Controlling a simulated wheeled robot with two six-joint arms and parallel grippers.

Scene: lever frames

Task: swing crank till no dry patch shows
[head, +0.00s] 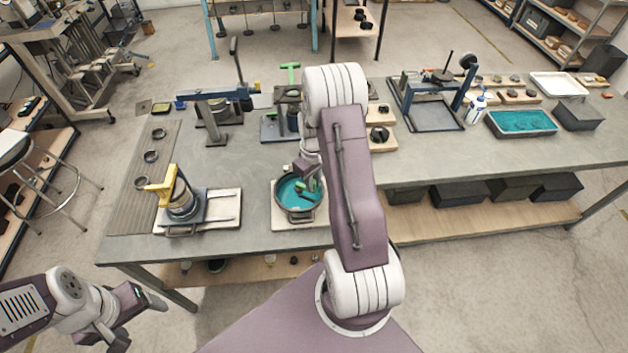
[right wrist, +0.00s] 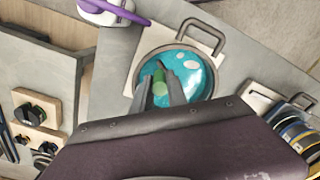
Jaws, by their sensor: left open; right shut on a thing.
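A round dark-rimmed pan (head: 299,214) with teal contents stands on a pale board at the table's front edge. It also shows in the right wrist view (right wrist: 201,72), where several pale patches show on the teal. A green crank handle (right wrist: 160,88) stands over the pan; the parts below it are mostly hidden by my fingers. My right gripper (head: 309,182) is over the pan, its fingers shut on the green handle from both sides. My left gripper (head: 138,320) is open and empty, low at the left, off the table's front edge.
A yellow-topped device (head: 163,186) on a board stands left of the pan. A blue-armed press (head: 212,95) and a green-handled device (head: 290,72) stand behind. A teal-filled tray (head: 522,122) is at the right.

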